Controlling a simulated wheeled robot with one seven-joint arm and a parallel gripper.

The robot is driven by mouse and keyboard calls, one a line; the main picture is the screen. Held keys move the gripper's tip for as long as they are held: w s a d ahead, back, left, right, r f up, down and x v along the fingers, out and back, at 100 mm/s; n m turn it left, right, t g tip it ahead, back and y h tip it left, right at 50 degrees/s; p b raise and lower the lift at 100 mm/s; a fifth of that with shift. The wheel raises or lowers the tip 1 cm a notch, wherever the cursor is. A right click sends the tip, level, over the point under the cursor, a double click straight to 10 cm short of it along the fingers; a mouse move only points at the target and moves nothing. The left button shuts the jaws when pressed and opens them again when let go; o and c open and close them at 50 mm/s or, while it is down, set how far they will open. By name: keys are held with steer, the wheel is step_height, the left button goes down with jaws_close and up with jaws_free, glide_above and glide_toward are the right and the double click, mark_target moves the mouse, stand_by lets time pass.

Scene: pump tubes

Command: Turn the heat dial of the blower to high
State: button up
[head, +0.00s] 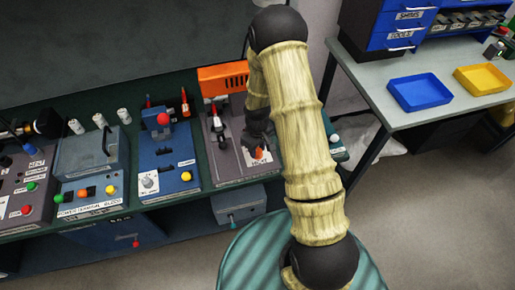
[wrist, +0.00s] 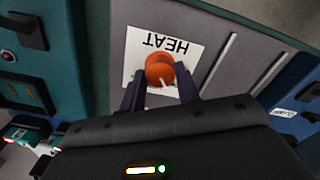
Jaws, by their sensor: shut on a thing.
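The heat dial (wrist: 159,68) is an orange knob with a pale pointer mark, on a white label reading HEAT, upside down in the wrist view. In the head view the dial (head: 259,153) shows small on the grey blower panel (head: 225,165). My gripper (wrist: 160,88) is shut on the dial, with one dark finger on each side of it. In the head view my gripper (head: 258,140) reaches down to the panel from above. The fingers cover the dial's lower sides, and any level markings around it cannot be read.
An orange vented housing (head: 223,78) stands at the back of the blower. A blue station (head: 165,160) with a red-knobbed lever is to its left. A grey side table (head: 395,110) holds a blue tray (head: 419,92) and a yellow tray (head: 484,79).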

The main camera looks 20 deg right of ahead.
steer(key=m+b, duration=0.1)
steer(key=m, duration=0.2)
steer(key=shift+m, duration=0.4)
steer(key=m, duration=0.4)
steer(key=shift+m, duration=0.3)
steer(key=m, duration=0.4)
steer(key=shift+m, duration=2.1)
steer(key=o, duration=1)
steer(key=shift+r, duration=0.1)
